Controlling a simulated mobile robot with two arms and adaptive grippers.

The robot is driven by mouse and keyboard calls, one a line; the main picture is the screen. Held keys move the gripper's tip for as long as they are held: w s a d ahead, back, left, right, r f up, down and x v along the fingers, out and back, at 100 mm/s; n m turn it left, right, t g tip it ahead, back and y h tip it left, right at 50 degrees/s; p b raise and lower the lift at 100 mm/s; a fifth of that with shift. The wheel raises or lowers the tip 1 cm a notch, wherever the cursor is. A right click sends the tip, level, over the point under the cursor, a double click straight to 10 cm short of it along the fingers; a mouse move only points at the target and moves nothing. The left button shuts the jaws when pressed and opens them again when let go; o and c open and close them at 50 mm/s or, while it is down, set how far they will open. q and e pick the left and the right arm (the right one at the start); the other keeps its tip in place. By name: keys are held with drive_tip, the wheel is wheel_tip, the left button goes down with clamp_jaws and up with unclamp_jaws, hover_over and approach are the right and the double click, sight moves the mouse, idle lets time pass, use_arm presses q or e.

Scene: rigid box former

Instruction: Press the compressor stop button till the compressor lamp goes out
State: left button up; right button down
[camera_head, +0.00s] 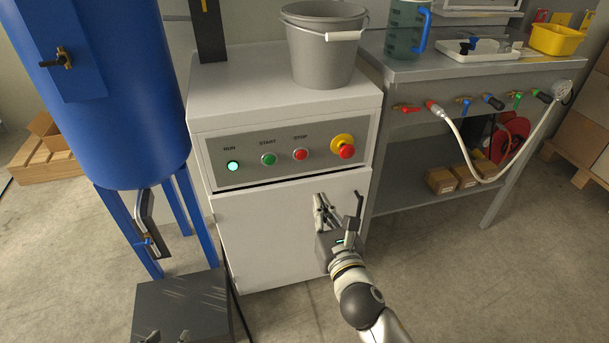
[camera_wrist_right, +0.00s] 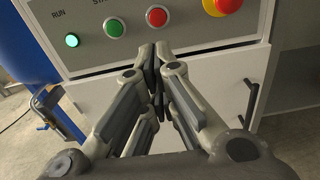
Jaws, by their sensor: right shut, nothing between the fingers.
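The compressor cabinet (camera_head: 290,240) is white with a grey control panel (camera_head: 215,150). My right gripper (camera_head: 321,203) is shut and empty, below and a little right of STOP, in front of the cabinet door. In the wrist view its fingertips (camera_wrist_right: 155,50) sit just under STOP, apart from it.
A red emergency knob (camera_head: 346,151) on a yellow collar sits right of STOP. A grey bucket (camera_head: 322,60) stands on the cabinet. A blue tank (camera_head: 110,110) is at left. A workbench (camera_head: 440,68) with hoses is at right. A door handle (camera_head: 359,205) stands close to the right gripper.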

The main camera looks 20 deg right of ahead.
use_arm(q)
drive_tip(key=shift+r, duration=0.1)
use_arm(e)
drive_tip(key=shift+r, duration=0.15)
drive_tip(key=b, duration=0.2)
approach(302, 160)
drive_tip(key=w, duration=0.1)
drive_tip(key=w+b, duration=0.1)
drive_tip(key=w, duration=0.4)
drive_tip(key=shift+w, duration=0.25)
use_arm(q)
drive_tip(key=w+d+r+t+h, duration=0.1)
drive_tip(key=w+d+r+t, duration=0.1)
drive_tip(key=r, duration=0.5)
drive_tip(key=w+d+r+t+h, duration=0.1)
drive_tip(key=w+d+r+t, duration=0.1)
drive_tip(key=w+r+t, duration=0.3)
drive_tip(key=shift+w+r+m+t+h, duration=0.15)
drive_tip(key=shift+r+m+t+h, duration=0.2)
drive_tip(key=shift+r+t, duration=0.65)
use_arm(e)
drive_tip(key=shift+w, duration=0.35)
use_arm(q)
drive_tip(key=shift+f, duration=0.25)
use_arm(e)
drive_tip(key=shift+w, duration=0.1)
